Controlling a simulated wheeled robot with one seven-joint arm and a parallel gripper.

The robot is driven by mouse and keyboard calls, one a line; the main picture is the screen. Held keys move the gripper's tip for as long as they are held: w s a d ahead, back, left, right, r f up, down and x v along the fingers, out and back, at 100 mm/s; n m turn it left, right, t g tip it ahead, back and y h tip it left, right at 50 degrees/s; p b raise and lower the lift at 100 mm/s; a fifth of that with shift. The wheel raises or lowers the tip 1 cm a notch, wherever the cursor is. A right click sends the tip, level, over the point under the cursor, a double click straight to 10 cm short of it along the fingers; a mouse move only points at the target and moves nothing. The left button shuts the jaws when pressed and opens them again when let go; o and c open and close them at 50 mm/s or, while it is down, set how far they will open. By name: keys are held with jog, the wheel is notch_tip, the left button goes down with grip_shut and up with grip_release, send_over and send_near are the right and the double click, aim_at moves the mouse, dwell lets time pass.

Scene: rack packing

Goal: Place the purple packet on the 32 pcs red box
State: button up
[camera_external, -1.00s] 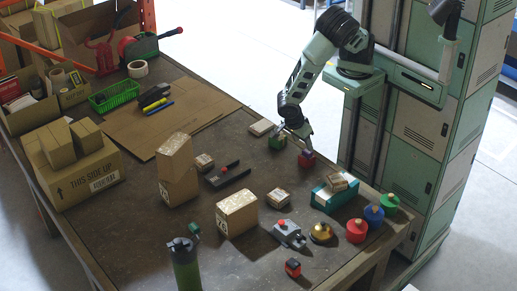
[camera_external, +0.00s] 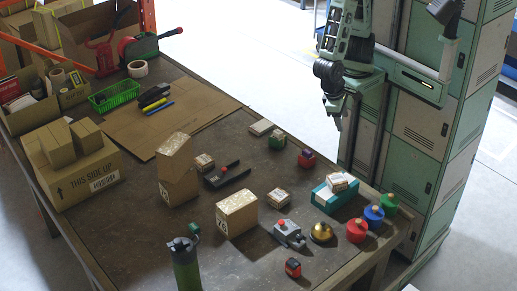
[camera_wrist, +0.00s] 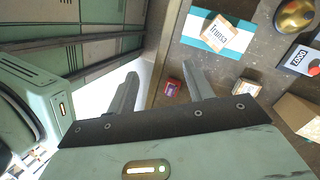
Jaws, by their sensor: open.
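A small red box (camera_external: 306,161) stands on the table near its far right edge; its print is too small to read. A small purple piece, apparently the purple packet (camera_external: 307,153), lies on top of it. The red box also shows in the wrist view (camera_wrist: 172,91), between my fingers but well beyond them. My gripper (camera_wrist: 160,78) is open and holds nothing. In the external view my gripper (camera_external: 337,122) is raised, right of the red box and clear of it, beyond the table edge.
A green box (camera_external: 277,143) stands left of the red box. A teal and white box (camera_external: 324,202) with a small carton (camera_external: 338,182) on it lies nearer the front. Red, blue and green round items stand at the right edge. Bare table lies around the red box.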

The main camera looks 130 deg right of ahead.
jog(key=s+a+r+n+t, duration=0.1)
jog(key=s+a+r+n, duration=0.1)
jog(key=n, duration=0.8)
jog(key=s+a+r+n+t, duration=0.2)
jog(key=s+r+n, duration=0.2)
jog(key=n, duration=0.6)
jog(key=shift+s+r+n+t+h, duration=0.3)
jog(key=shift+s+r, duration=0.05)
jog(key=shift+r, duration=0.5)
